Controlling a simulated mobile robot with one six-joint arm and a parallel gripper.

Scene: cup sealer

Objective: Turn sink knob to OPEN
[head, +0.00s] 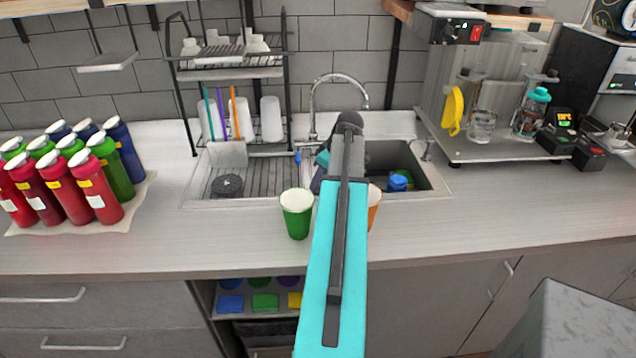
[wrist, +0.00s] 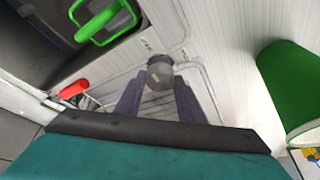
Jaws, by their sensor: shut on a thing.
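The sink knob (wrist: 160,70) is a small grey round knob on the pale sink surround, seen in the wrist view. My gripper (wrist: 160,83) has its two grey-purple fingers on either side of the knob and is shut on it. Small dark markings sit on the surface around the knob, too small to read. In the head view my arm hides the knob, and the gripper is over the middle of the sink (head: 196,190), in front of the chrome faucet (head: 340,77).
A green cup (head: 297,213) stands on the counter close to my arm; an orange cup (head: 374,208) is partly hidden behind it. A dish rack (head: 226,72) stands behind the sink. Several bottles (head: 68,172) stand at left. A coffee machine (head: 470,95) stands at right.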

